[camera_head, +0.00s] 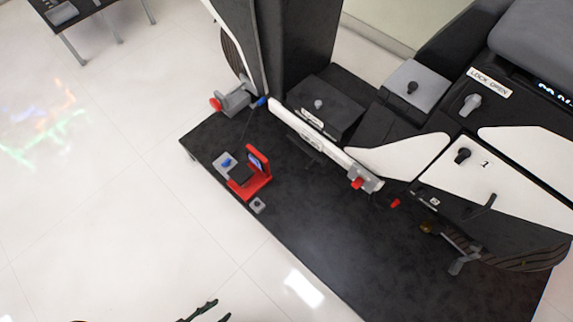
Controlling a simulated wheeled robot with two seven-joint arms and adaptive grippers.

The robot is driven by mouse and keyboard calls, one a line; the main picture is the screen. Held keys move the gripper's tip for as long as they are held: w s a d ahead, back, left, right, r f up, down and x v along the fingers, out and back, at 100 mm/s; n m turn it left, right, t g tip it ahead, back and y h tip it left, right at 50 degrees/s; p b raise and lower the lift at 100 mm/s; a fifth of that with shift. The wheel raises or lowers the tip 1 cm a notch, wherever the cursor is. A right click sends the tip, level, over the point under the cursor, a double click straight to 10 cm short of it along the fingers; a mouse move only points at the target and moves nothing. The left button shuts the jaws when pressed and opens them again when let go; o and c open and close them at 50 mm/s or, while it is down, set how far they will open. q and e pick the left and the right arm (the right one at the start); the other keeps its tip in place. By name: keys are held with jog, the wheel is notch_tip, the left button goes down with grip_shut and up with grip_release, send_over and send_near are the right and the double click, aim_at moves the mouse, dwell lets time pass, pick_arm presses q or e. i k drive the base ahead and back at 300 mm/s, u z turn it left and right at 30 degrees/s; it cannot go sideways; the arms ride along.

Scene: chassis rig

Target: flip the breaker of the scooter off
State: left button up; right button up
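The scooter, with its white panel (398,158), black body and grey seat (540,35), stands on a dark platform (330,235). A grey knob (471,103) sits beside a label reading LOCK OPEN. A black knob (462,155) is on the white side panel by a "1". A black box (322,103) with a grey knob and a small unreadable label is on the floorboard. I cannot tell which of these is the breaker. My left gripper (219,310) shows only its dark fingertips at the bottom edge, apart and empty, away from the scooter. My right gripper is out of view.
A red bracket (262,181) with a dark panel and a grey block with a blue knob (227,162) are on the platform's left part. A red-tipped clamp (235,101) is by the front wheel. A table (75,12) is top left. White floor is clear at left.

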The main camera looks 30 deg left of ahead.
aim_at(359, 181)
jog(key=k, duration=1.3)
jog(key=u, duration=0.7)
jog(key=i, duration=1.75)
jog(key=z, duration=0.65)
